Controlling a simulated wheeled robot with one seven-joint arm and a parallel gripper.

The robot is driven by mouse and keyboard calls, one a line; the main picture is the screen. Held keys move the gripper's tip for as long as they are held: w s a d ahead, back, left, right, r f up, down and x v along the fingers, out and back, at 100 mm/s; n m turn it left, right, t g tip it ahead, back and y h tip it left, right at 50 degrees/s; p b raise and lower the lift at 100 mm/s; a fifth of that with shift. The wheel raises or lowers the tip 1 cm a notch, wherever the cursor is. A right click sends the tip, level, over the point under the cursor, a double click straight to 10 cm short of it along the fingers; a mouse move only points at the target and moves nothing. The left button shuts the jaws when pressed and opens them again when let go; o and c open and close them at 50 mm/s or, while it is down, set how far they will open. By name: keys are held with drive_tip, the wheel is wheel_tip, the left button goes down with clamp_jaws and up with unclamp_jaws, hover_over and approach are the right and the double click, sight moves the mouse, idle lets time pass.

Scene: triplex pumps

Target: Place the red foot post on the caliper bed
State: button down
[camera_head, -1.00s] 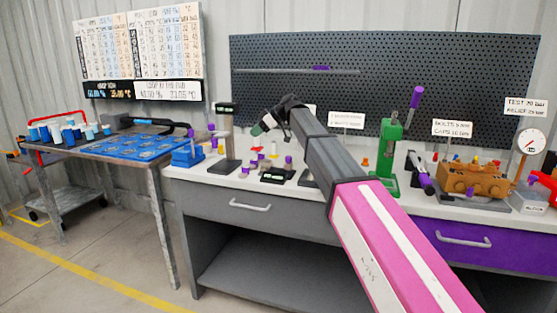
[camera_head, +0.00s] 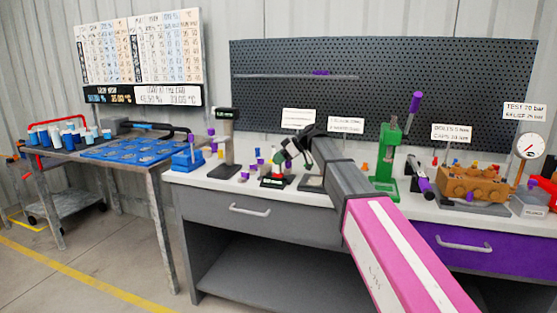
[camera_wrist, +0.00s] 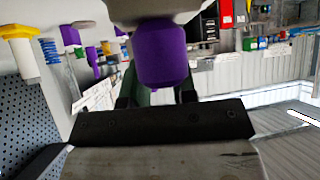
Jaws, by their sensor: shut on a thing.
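My gripper (camera_head: 283,160) is in the head view, low over the white bench, tilted down to the left. In the wrist view its dark green fingers (camera_wrist: 159,88) are shut on a purple cylindrical part, which I take for the top of the red foot post (camera_wrist: 162,55). Its lower end is not clear there. In the head view a small patch of red shows just under the gripper, at the caliper bed (camera_head: 271,182), a small black device with a lit green display. I cannot tell whether the post touches the bed.
A dark column with a display (camera_head: 227,140) stands left of my gripper, beside a blue holder (camera_head: 187,160) with purple-topped parts. A green press (camera_head: 388,150) stands to the right. Small parts crowd the bench around the caliper bed. The pegboard (camera_head: 400,85) is behind.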

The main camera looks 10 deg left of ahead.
drive_tip(key=c, duration=0.9)
unclamp_jaws()
drive_tip(key=shift+f, duration=0.1)
drive_tip(key=v, duration=1.2)
